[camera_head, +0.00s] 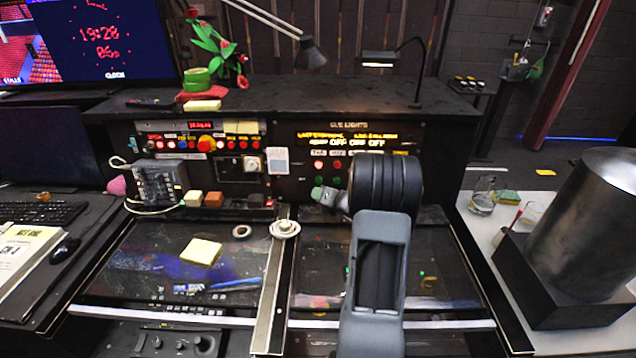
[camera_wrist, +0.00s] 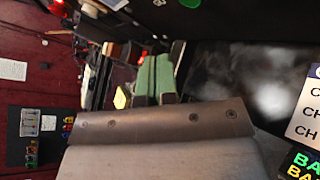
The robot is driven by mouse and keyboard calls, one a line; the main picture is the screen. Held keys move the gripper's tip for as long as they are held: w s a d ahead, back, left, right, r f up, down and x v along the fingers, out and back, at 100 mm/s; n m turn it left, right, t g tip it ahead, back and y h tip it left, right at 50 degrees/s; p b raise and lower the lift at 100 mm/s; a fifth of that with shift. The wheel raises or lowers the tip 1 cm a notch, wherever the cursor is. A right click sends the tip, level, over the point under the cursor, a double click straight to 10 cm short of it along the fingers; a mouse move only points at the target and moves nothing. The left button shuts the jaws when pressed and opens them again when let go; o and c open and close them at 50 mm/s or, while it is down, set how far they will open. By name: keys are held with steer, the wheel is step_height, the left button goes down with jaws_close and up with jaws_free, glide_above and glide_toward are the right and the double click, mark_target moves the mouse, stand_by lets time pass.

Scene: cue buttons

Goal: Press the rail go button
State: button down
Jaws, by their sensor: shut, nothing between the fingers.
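The cue lights panel (camera_head: 300,140) is on the right half of the desk's upright black console, with orange lettering along its top. Below the lettering is a small group of red buttons (camera_head: 318,165) and dim green buttons (camera_head: 337,180) in columns. The labels over the columns are too small to read surely, so I cannot tell which is the rail go button. My gripper (camera_head: 317,193) is shut and empty, its green-tipped fingers close in front of the lower left of this group. I cannot tell whether it touches the panel. In the wrist view, the green fingers (camera_wrist: 160,80) show together.
My arm hides the panel's right side. A left panel (camera_head: 205,142) carries more lit buttons. An intercom box (camera_head: 160,183), small blocks (camera_head: 213,199) and a desk lamp (camera_head: 311,52) are nearby. A yellow notepad (camera_head: 201,252) lies on the desk. A metal drum (camera_head: 598,225) stands right.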

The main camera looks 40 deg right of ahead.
steer(key=shift+w+d+f, duration=0.15)
steer(key=shift+w+d, duration=0.4)
steer(key=shift+w, duration=0.15)
steer(key=shift+w+d+f, duration=0.15)
steer(key=shift+w+d, duration=0.35)
steer(key=shift+w, duration=0.2)
steer(key=shift+w, duration=0.1)
stand_by(1.2)
steer(key=shift+w+d, duration=0.2)
steer(key=shift+d, duration=0.05)
steer(key=shift+w+d+f, duration=0.1)
steer(key=shift+w+d, duration=0.1)
steer(key=shift+w, duration=0.1)
stand_by(0.7)
steer(key=shift+s, duration=0.1)
stand_by(0.4)
steer(key=shift+s+a, duration=0.45)
steer(key=shift+s, duration=0.1)
steer(key=s+a, duration=0.1)
steer(key=s, duration=0.1)
steer(key=s+a+r, duration=0.1)
steer(key=s+a, duration=0.1)
stand_by(0.5)
